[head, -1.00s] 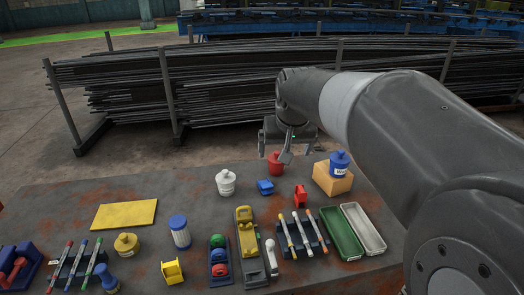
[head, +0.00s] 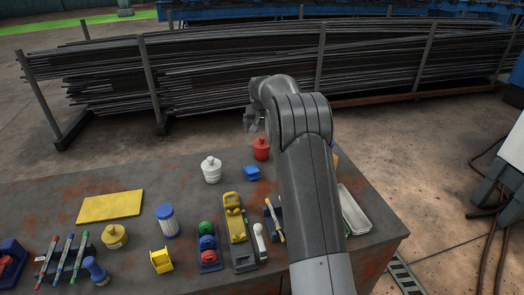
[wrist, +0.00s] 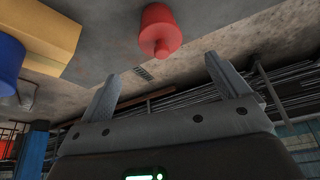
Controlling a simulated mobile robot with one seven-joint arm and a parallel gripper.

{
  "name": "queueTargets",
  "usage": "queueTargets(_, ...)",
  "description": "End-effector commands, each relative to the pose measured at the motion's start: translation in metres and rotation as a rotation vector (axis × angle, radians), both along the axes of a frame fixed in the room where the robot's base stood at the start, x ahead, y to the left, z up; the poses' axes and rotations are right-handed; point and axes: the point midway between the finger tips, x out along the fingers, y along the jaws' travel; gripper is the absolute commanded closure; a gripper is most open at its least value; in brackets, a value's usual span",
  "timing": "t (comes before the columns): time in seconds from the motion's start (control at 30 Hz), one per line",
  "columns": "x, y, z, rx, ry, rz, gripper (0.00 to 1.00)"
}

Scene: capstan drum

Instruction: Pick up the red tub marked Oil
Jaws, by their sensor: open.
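The red tub (head: 261,149) stands at the far edge of the table, with a knobbed lid; no marking on it is readable. It also shows in the wrist view (wrist: 158,28), at the top middle, beyond the fingertips. My gripper (head: 252,118) is above and slightly left of the tub in the head view, past the table's far edge. Its two fingers (wrist: 160,80) are spread apart with nothing between them, and they do not touch the tub.
A white tub (head: 211,170) and a blue block (head: 251,172) stand near the red tub. A yellow block (wrist: 45,35) with a blue tub (wrist: 10,62) shows in the wrist view. My arm hides part of the table's right side. Pipe racks (head: 230,75) stand behind.

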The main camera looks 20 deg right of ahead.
Motion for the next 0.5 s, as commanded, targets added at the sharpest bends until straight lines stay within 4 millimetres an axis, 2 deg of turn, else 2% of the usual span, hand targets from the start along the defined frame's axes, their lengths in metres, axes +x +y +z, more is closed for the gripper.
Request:
queueTargets(0.23,0.011,-0.004,-0.020,0.000,0.003,-0.005,0.07)
queueTargets(0.5,0.026,-0.008,-0.057,0.000,0.003,-0.004,0.07)
